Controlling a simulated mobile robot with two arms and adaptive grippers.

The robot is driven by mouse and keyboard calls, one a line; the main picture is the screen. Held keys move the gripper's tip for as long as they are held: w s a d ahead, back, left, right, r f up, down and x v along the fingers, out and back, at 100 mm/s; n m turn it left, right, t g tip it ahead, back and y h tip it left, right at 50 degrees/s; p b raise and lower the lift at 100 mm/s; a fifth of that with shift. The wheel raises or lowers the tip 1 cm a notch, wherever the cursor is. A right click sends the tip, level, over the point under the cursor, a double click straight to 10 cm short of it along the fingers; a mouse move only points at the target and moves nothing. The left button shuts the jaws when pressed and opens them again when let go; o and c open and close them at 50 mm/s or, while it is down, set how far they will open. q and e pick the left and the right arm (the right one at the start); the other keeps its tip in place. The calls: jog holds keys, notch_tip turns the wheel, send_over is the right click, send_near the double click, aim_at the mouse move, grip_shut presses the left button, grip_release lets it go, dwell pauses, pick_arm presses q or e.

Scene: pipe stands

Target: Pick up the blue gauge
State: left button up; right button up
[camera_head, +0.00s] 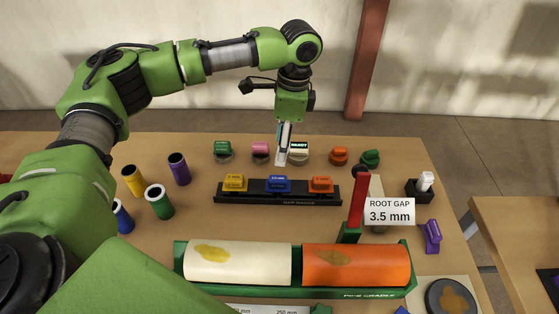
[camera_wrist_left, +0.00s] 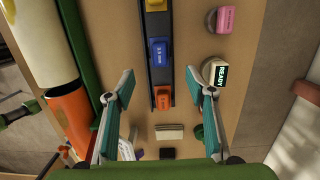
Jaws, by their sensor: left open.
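The blue gauge (camera_head: 278,184) sits in the middle slot of the black gap gauge rack (camera_head: 235,199), between a yellow gauge (camera_head: 234,182) and an orange gauge (camera_head: 321,184). In the left wrist view the blue gauge (camera_wrist_left: 160,53) lies just beyond the fingertips, near the centre line. The orange gauge (camera_wrist_left: 163,99) shows between the fingers. My left gripper (camera_head: 284,160) points down behind and above the rack in the head view. In the wrist view the left gripper (camera_wrist_left: 159,76) has its fingers wide apart, with nothing held. My right gripper is not in view.
A white READY device (camera_head: 299,152) and several coloured knobs stand behind the rack. In front lies the green pipe cradle (camera_head: 380,294) with cream and orange pipes. A red post (camera_head: 357,201) and ROOT GAP sign (camera_head: 390,212) stand right. Coloured cups stand left.

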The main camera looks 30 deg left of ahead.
pick_arm(q)
jog(key=p, duration=0.2)
send_over(278, 178)
notch_tip(278, 178, down, 8)
jog(key=shift+r, duration=0.2)
jog(key=shift+w+a+f, duration=0.1)
jog(key=shift+w+f, duration=0.05)
jog(key=shift+f, duration=0.4)
jog(key=f+p, duration=0.2)
jog(key=f, duration=0.2)
jog(key=shift+s+f, duration=0.1)
jog(key=shift+s, duration=0.1)
jog(key=shift+f, duration=0.25)
jog(key=c, duration=1.2)
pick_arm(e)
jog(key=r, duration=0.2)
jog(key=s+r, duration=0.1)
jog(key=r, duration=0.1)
